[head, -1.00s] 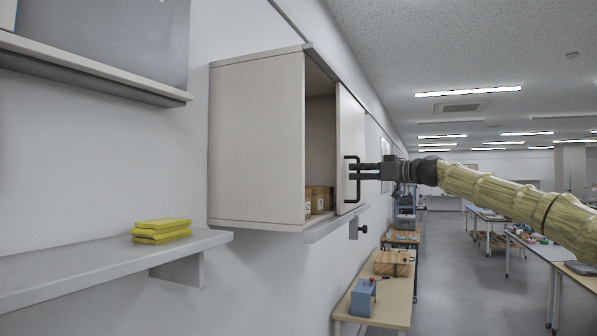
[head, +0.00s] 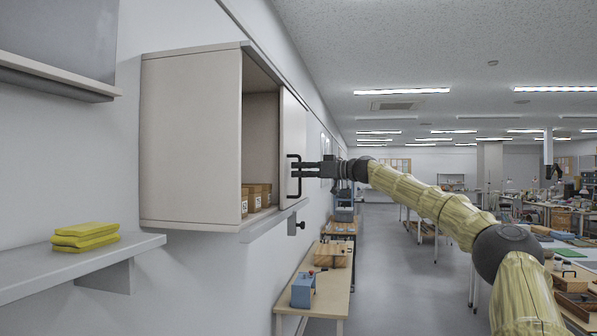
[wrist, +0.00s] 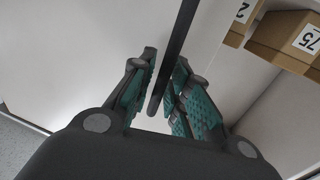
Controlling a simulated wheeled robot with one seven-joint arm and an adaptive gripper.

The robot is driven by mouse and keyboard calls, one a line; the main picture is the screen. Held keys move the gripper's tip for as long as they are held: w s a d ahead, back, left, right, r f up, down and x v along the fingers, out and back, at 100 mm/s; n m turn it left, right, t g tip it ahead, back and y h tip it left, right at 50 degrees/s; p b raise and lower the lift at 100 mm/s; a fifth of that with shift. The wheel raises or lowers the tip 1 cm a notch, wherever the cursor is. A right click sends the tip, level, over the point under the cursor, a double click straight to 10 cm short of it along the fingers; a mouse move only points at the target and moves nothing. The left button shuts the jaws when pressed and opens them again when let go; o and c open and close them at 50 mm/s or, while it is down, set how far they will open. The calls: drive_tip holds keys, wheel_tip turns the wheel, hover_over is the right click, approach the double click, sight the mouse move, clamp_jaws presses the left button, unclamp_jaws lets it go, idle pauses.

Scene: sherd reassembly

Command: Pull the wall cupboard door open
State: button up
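The pale wall cupboard (head: 190,140) hangs on the left wall. Its front is partly uncovered, and small cardboard boxes (head: 254,199) show inside. The cupboard door (head: 293,125) is the pale panel at the far side of the opening. It carries a black upright bar handle (head: 289,185). My gripper (head: 303,170) is at this handle, its fingers pointing left. In the wrist view the dark handle bar (wrist: 172,55) runs slantwise between the teal-padded fingers (wrist: 165,78), which are drawn in closely around it. Contact on the left pad is not clear.
A grey wall shelf (head: 150,240) with folded yellow cloths (head: 86,237) is at lower left. A bench (head: 335,292) with a blue box (head: 303,289) stands below the cupboard. The aisle floor (head: 395,270) to the right is clear.

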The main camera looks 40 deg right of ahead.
drive_tip(key=shift+o, duration=0.5)
drive_tip(key=shift+d, duration=0.1)
drive_tip(key=v, duration=1.2)
drive_tip(key=shift+d+f, duration=0.25)
drive_tip(key=shift+d, duration=0.25)
drive_tip(key=shift+w+a, duration=0.1)
